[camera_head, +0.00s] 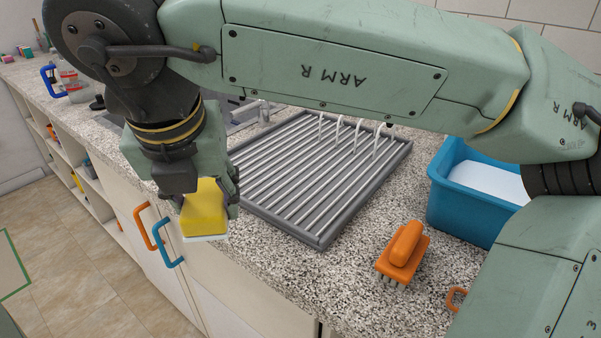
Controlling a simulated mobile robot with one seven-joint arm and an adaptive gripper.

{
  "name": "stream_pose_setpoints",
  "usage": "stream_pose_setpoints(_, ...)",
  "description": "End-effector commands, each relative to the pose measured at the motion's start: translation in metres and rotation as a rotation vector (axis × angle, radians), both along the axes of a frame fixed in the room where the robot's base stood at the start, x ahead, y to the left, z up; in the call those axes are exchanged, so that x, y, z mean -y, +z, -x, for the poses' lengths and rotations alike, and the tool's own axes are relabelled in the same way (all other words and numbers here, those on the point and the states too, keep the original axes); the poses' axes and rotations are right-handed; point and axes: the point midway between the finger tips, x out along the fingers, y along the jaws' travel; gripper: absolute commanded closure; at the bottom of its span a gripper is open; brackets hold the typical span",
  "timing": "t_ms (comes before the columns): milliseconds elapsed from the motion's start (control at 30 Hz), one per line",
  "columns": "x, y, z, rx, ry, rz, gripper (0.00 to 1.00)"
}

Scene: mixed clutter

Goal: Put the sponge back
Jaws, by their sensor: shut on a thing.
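A yellow sponge with a pale lower layer (204,210) is held in my gripper (209,193), at the left of the head view. My gripper is shut on it, with a finger showing on its right side. The sponge is in the air near the counter's front edge, left of the drying rack. A blue tub (475,205) with something white inside stands on the counter at the right. Part of the tub is hidden behind my arm.
A grey slatted drying rack (325,236) with white prongs lies on the speckled counter (350,270). An orange brush (403,251) lies right of it. A sink is partly hidden behind my arm. Orange (146,226) and blue (166,245) handles stick out from the cabinet front. A measuring cup stands far left.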

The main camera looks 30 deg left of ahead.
Motion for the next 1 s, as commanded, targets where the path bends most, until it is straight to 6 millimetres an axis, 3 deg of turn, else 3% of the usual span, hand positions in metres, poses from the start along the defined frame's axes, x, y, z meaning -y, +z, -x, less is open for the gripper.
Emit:
stream_pose_setpoints(167,-0.003,0.0,-0.013,-0.003,-0.004,0.0,0.86)
stream_pose_setpoints(633,-0.034,-0.009,-0.124,-0.005,-0.002,-0.001,0.86)
stream_pose_setpoints(967,-0.042,-0.014,-0.157,-0.004,-0.001,0.0,0.86)
stream_pose_setpoints(1000,-0.041,-0.023,-0.155,-0.003,0.002,0.002,0.86)
